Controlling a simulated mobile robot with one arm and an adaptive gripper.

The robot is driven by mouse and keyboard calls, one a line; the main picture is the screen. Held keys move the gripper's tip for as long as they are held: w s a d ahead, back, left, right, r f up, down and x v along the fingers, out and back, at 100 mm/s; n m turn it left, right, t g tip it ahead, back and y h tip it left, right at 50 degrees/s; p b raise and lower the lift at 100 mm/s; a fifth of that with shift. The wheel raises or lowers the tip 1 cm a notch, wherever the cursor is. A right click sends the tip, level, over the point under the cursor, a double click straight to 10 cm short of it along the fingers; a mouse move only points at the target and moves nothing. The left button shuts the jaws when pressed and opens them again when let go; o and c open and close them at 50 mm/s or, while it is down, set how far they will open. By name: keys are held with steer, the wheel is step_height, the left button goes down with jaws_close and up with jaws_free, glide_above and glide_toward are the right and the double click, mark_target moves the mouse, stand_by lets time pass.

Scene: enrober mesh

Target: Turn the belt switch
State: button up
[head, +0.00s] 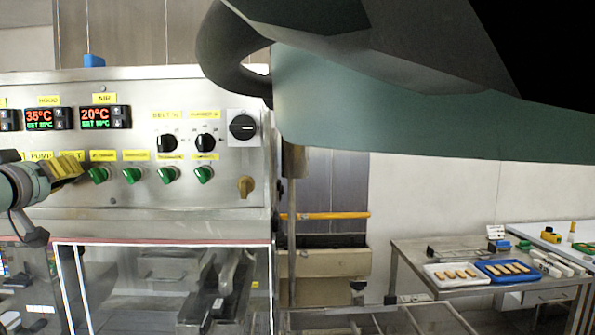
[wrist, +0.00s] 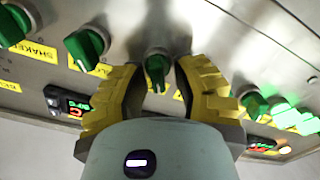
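My gripper (head: 76,168) is at the left of the control panel in the head view, in front of the row of green switches and just below the BELT label (head: 70,156). In the wrist view my gripper (wrist: 158,92) has its two yellow ridged fingers apart. A green switch (wrist: 157,68) sits between them, with a gap showing on both sides. It appears to be the belt switch; its own label is mostly hidden by the gripper. In the head view this switch is hidden behind the fingers.
Other green switches flank it, one at the left (wrist: 85,45) and one at the right (wrist: 255,103) in the wrist view. Black dials (head: 167,142) and a main rotary switch (head: 242,127) are farther right. A table (head: 405,250) with trays stands at right.

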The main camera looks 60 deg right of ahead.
steer(key=shift+o, duration=1.1)
steer(key=shift+r, duration=0.1)
steer(key=v, duration=1.2)
